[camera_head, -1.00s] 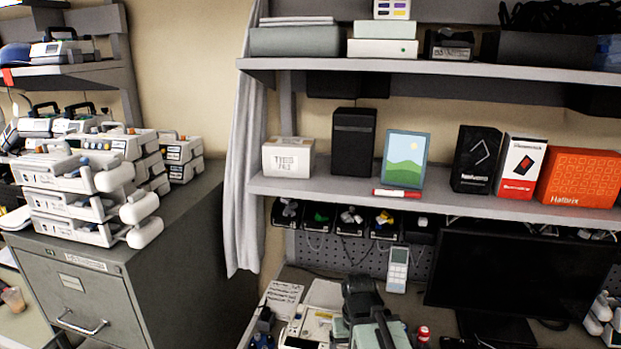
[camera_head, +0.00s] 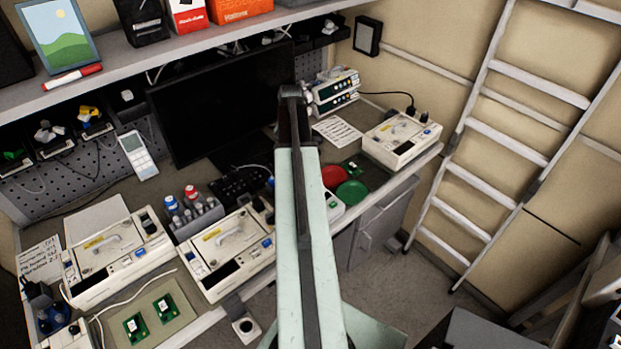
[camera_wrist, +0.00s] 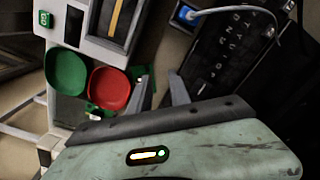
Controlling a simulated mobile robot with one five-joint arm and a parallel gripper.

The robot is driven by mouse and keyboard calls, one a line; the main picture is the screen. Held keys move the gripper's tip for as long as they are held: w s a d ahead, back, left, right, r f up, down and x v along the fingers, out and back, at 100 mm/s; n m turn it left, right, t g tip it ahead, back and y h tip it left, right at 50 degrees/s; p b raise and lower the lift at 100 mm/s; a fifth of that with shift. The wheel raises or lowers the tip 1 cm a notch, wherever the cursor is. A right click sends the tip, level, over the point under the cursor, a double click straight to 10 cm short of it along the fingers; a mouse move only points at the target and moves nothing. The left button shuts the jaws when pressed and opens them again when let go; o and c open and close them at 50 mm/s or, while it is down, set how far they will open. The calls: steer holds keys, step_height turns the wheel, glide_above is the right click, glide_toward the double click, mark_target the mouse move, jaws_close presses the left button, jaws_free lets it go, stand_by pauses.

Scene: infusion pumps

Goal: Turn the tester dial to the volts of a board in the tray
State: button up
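My gripper (camera_wrist: 159,78) is open and empty in the wrist view, its two grey fingers apart. In the head view my arm reaches up the middle, its dark end in front of the monitor. A white device (camera_wrist: 104,46) with a dark window and yellow stripe is at the wrist view's top; part of a white unit (camera_head: 333,206) shows beside my arm in the head view. I cannot make out a dial. A green round tray (camera_head: 351,193) and a red one (camera_head: 335,176) lie right of my arm. A green circuit board (camera_head: 350,168) lies behind them.
White boxed units (camera_head: 118,258), (camera_head: 232,252) and (camera_head: 401,138) stand along the bench. Two green boards (camera_head: 136,328) and (camera_head: 165,307) lie at front left. A black monitor (camera_head: 215,105) and a keyboard (camera_head: 238,183) are behind. A ladder (camera_head: 500,130) leans at right; the floor before it is open.

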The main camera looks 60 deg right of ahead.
steer(key=shift+m, duration=0.7)
steer(key=s+d, duration=0.4)
steer(key=shift+f, duration=0.25)
step_height(320, 180, down, 3)
steer(key=b, duration=0.3)
steer(key=shift+w+a+r, duration=0.1)
steer(key=f+b, duration=0.5)
steer(key=shift+d+f, duration=0.15)
steer(key=shift+d, duration=0.05)
steer(key=shift+r, duration=0.2)
jaws_close()
